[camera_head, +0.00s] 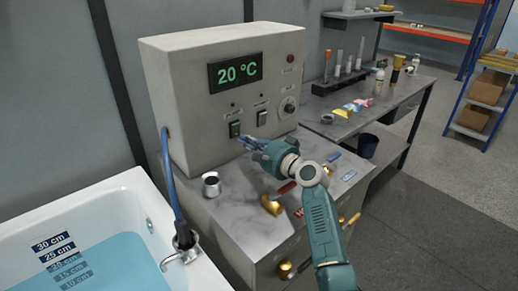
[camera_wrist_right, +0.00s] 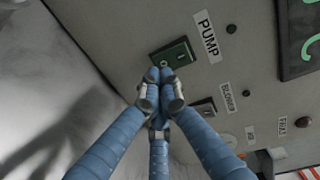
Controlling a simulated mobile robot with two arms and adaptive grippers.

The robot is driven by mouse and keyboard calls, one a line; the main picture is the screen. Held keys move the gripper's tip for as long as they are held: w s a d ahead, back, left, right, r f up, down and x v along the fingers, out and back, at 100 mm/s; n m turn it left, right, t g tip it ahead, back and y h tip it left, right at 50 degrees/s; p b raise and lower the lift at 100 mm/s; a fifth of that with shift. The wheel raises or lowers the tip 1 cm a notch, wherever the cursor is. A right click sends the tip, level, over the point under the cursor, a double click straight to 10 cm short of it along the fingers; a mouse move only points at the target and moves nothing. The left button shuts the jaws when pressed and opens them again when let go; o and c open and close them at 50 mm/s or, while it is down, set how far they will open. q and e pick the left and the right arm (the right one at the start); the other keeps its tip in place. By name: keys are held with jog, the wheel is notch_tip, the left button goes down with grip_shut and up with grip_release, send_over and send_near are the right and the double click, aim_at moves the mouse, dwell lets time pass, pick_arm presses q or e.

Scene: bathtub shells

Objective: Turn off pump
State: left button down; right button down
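The grey control box (camera_head: 178,70) stands on the cabinet and its display reads 20 °C. The pump switch (camera_head: 235,128) is a dark green rocker low on its front. In the right wrist view the switch (camera_wrist_right: 183,52) sits beside a PUMP label (camera_wrist_right: 208,36). My right gripper (camera_head: 242,138) has its blue fingers pinched together, with nothing seen between them. In the wrist view its fingertips (camera_wrist_right: 160,75) are at the lower edge of the switch and cover part of it. I cannot tell whether they press on it. My left gripper is not in view.
A second switch (camera_head: 262,118) and a round knob (camera_head: 289,106) are to the right of the pump switch. A metal cup (camera_head: 211,185) stands on the cabinet top (camera_head: 240,215) with several small items. The bathtub (camera_head: 35,225) holds blue water at the left.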

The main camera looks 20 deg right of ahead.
jog(key=f+v, duration=0.1)
jog(key=v, duration=0.9)
jog(key=shift+r, duration=0.35)
